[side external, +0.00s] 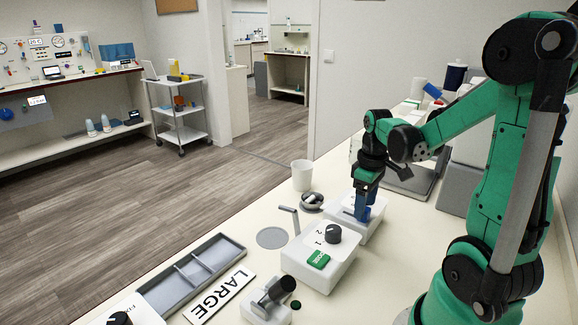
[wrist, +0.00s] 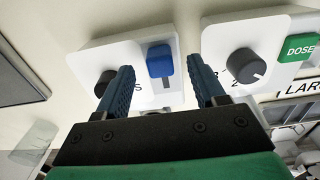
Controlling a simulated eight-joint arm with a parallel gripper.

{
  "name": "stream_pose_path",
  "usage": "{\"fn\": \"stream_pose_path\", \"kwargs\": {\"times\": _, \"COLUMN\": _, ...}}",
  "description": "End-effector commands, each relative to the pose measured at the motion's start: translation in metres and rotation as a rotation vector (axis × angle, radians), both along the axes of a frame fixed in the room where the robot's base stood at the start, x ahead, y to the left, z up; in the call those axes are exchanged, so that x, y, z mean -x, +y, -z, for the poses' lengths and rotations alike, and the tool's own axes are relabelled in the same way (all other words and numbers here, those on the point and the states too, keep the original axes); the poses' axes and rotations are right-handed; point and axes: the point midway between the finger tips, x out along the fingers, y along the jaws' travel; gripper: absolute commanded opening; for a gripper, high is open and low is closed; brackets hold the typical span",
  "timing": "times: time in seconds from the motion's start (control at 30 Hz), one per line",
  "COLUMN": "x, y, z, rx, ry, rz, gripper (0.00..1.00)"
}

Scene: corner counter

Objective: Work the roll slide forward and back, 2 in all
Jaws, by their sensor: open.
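The slide is a blue knob (wrist: 160,60) in a dark slot on a white box (wrist: 128,50), seen in the wrist view. In the side external view, the white box (side external: 372,231) sits on the counter beneath my gripper (side external: 362,214), whose blue fingers hide the knob there. In the wrist view my gripper (wrist: 163,68) is open, with one finger to either side of the knob in the picture. I cannot tell whether the fingers touch it. The box's lettering is mostly hidden.
A white box with a dark dial (side external: 333,234) and a green DOSE button (side external: 318,259) stands close by. A dark dial (wrist: 105,82) is beside the slide. A white cup (side external: 302,175), a grey tray (side external: 192,275) and a LARGE sign (side external: 218,297) lie on the counter.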

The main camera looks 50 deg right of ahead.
Motion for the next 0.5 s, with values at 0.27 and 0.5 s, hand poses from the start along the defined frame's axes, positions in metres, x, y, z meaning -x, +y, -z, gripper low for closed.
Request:
{"fn": "stream_pose_path", "kwargs": {"times": 0.27, "x": 0.0, "y": 0.0, "z": 0.018, "rx": 0.0, "ry": -0.001, "rz": 0.0, "gripper": 0.63}}
{"fn": "stream_pose_path", "kwargs": {"times": 0.5, "x": 0.0, "y": 0.0, "z": 0.019, "rx": 0.0, "ry": -0.001, "rz": 0.0, "gripper": 0.63}}
